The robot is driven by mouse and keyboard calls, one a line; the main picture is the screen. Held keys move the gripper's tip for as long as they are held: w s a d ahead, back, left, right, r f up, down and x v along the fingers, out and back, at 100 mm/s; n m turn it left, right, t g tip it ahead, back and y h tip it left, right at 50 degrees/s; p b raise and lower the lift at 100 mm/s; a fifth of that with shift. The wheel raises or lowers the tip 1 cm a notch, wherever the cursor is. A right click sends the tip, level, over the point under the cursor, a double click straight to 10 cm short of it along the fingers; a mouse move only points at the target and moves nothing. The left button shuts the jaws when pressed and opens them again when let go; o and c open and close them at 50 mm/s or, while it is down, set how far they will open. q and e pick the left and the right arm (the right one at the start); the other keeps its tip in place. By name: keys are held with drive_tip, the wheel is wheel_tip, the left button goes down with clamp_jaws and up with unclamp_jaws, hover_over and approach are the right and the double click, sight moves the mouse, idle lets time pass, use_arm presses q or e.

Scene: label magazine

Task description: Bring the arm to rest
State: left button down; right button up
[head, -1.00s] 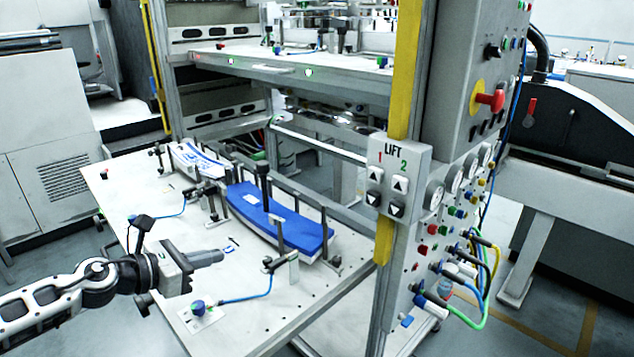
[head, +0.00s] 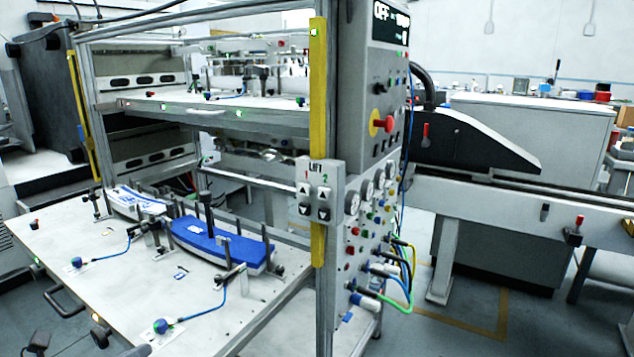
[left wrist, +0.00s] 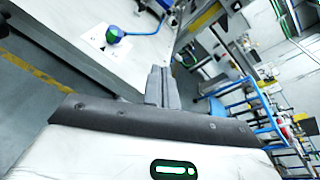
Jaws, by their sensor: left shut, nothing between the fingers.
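My left gripper (head: 138,350) shows only as a grey fingertip part at the bottom edge of the head view, low at the left, in front of the white table (head: 120,310). In the left wrist view the two grey fingers of the left gripper (left wrist: 161,86) lie together, shut and empty, apart from the table edge. The rest of the arm is cut off by the frame. My right gripper is in neither view.
The table carries a blue-topped curved part (head: 220,242), a white and blue part (head: 137,203), clamps and a blue-capped fitting (head: 161,326). A frame post with a LIFT button box (head: 315,190) stands to the right.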

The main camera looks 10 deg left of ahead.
use_arm(q)
drive_tip(key=s+d+f+n+g, duration=0.1)
drive_tip(key=s+d+f+n, duration=0.3)
drive_tip(key=d+n, duration=0.3)
drive_tip(key=s+d+f+n+g+y, duration=0.1)
drive_tip(key=s+d+f+n, duration=0.3)
drive_tip(key=n, duration=1)
drive_tip(key=s+d+f+n+g+y, duration=0.1)
drive_tip(key=s+d+f+n, duration=0.3)
drive_tip(key=d+n, duration=0.6)
drive_tip(key=shift+s+d+f+n+g, duration=0.4)
drive_tip(key=shift+s+n, duration=0.3)
drive_tip(key=shift+s, duration=0.5)
drive_tip(key=shift+a, duration=0.1)
